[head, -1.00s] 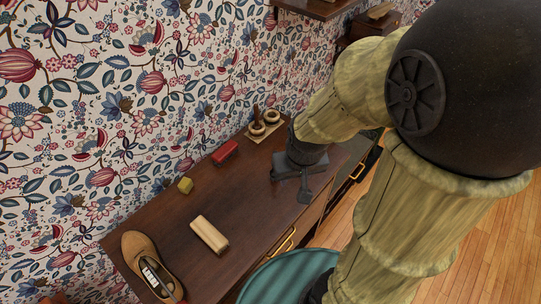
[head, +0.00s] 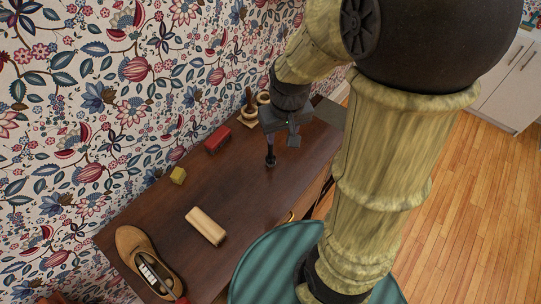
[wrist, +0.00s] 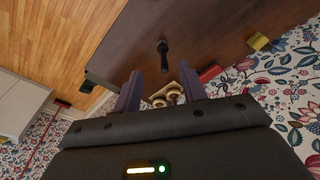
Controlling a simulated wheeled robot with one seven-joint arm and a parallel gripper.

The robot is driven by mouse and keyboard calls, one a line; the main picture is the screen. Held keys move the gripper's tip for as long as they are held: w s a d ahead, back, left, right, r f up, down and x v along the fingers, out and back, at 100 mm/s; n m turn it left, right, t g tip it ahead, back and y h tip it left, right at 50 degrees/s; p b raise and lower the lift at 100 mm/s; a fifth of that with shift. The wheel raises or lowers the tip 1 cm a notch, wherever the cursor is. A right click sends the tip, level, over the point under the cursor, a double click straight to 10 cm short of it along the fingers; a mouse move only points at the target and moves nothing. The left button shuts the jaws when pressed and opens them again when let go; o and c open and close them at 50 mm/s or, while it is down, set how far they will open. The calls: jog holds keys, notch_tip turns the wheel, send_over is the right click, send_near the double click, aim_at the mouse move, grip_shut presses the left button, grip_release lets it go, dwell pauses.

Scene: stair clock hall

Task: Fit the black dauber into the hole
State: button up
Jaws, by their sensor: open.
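The black dauber (head: 270,159) stands on the dark wooden table top, just below my gripper in the head view. In the wrist view the dauber (wrist: 164,58) shows beyond my fingertips, roughly centred between them. My gripper (head: 281,139) is open and empty, pointing down above the table. In the wrist view its two fingers (wrist: 160,75) are spread apart. A pale wooden stand with round rings (head: 263,98) sits at the table's far end, partly hidden by my arm; it also shows in the wrist view (wrist: 168,96). I cannot make out its hole clearly.
On the table (head: 240,190) are a red brush-like block (head: 217,139), a yellow cube (head: 178,175), a pale wooden block (head: 206,226) and a brown shoe (head: 145,259). A round teal seat (head: 262,272) stands at the front. Patterned wall runs behind.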

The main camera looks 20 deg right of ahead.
jog(key=w+n+g+b, duration=0.1)
jog(key=w+n, duration=0.1)
jog(key=w, duration=0.7)
jog(key=shift+w+d+r+n+g+b, duration=0.15)
jog(key=shift+w+r+n+g+b, duration=0.15)
jog(key=shift+w+r+g+b, duration=0.1)
jog(key=p, duration=0.3)
send_over(270, 152)
jog(key=f, duration=1.2)
jog(key=shift+w+d+f, duration=0.15)
jog(key=shift+w+d, duration=0.2)
jog(key=shift+w+a+f+p, duration=0.1)
jog(key=shift+f+p, duration=0.45)
jog(key=shift+f, duration=0.75)
jog(key=shift+w+a+f+p, duration=0.1)
jog(key=shift+f+p, duration=0.45)
jog(key=shift+f, duration=0.75)
